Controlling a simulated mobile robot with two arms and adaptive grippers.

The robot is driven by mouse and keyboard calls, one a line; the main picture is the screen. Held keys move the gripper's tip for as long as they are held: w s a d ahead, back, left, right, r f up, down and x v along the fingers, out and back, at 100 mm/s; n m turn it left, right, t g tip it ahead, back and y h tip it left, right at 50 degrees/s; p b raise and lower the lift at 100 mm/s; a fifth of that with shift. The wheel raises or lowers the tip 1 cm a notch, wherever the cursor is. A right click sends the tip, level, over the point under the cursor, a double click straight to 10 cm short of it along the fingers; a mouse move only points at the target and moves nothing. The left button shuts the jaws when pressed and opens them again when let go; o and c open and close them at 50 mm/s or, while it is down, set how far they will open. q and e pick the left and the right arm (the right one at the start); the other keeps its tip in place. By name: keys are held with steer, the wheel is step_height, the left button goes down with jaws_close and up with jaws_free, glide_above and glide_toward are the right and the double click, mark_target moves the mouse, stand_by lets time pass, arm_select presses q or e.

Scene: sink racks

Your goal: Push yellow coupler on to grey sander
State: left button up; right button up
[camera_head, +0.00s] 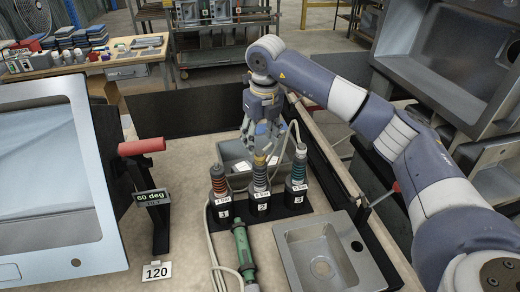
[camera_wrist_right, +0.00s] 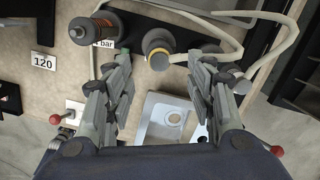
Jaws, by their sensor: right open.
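The yellow coupler (camera_head: 260,177) stands upright in slot 2 of a black numbered holder (camera_head: 260,210). In the right wrist view the coupler (camera_wrist_right: 158,47) is seen from above, with a yellow ring and grey top. My right gripper (camera_head: 262,143) is just above it in the head view, fingers pointing down. In the right wrist view my right gripper (camera_wrist_right: 163,68) is open, its fingers apart and nothing held. I cannot clearly make out a grey sander. A green-bodied tool (camera_head: 242,248) lies on the bench in front of the holder. My left gripper is not in view.
A red-ringed coupler (camera_head: 218,182) stands in slot 1 and a dark one (camera_head: 299,165) in slot 3. Pale hoses loop around the holder. A metal sink (camera_head: 360,262) is at front right. A red-handled lever (camera_head: 142,147) stands at left.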

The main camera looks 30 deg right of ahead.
mark_target(262, 155)
steer(key=r, duration=0.5)
steer(key=shift+s+r, duration=0.4)
